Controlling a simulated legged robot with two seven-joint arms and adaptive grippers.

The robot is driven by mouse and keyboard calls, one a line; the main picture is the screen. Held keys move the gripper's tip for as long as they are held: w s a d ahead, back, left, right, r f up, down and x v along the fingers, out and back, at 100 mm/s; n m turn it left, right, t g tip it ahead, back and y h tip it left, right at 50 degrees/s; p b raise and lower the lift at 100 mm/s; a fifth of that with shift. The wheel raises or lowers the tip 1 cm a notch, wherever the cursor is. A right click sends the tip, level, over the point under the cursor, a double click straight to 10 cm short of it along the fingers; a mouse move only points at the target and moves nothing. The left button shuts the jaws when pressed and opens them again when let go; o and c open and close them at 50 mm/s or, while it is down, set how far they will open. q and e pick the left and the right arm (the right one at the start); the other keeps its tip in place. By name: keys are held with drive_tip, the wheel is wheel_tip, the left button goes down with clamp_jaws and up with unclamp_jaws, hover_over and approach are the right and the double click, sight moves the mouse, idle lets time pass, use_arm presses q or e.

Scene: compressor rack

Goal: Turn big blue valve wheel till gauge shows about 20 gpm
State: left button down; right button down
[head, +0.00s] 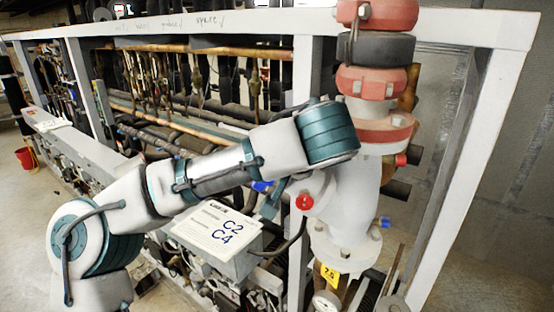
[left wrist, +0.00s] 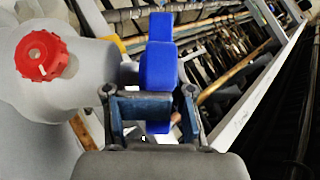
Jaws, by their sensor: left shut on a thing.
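The blue valve wheel (left wrist: 158,68) is seen nearly edge-on in the left wrist view, beside a white pipe body. My left gripper (left wrist: 150,100) is shut on it, with the blue part between its two fingers. In the head view a small blue piece (head: 262,186) shows below my left forearm, which hides most of the wheel and gripper. A round gauge (head: 326,302) is cut off by the bottom edge of the head view, and its reading cannot be made out. My right gripper is in neither view.
A red cap (head: 304,202) sits on the white pipe, close to the wheel; it also shows in the left wrist view (left wrist: 42,55). A smaller blue part (head: 385,222) is on the pipe's right side. A labelled box (head: 215,232) and grey rack frame posts crowd the arm.

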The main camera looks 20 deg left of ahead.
use_arm(q)
drive_tip(key=shift+w+f+n+g+p, duration=0.15)
drive_tip(key=shift+f+g+p, duration=0.1)
drive_tip(key=shift+g, duration=0.35)
drive_tip(key=shift+w+f+n+g+p, duration=0.1)
drive_tip(key=shift+f+n+g+p, duration=0.1)
drive_tip(key=shift+g, duration=0.4)
drive_tip(key=shift+f, duration=0.1)
drive_tip(key=c, duration=1.3)
unclamp_jaws()
drive_tip(key=shift+s, duration=0.1)
drive_tip(key=shift+a, duration=0.3)
drive_tip(key=shift+d, duration=0.1)
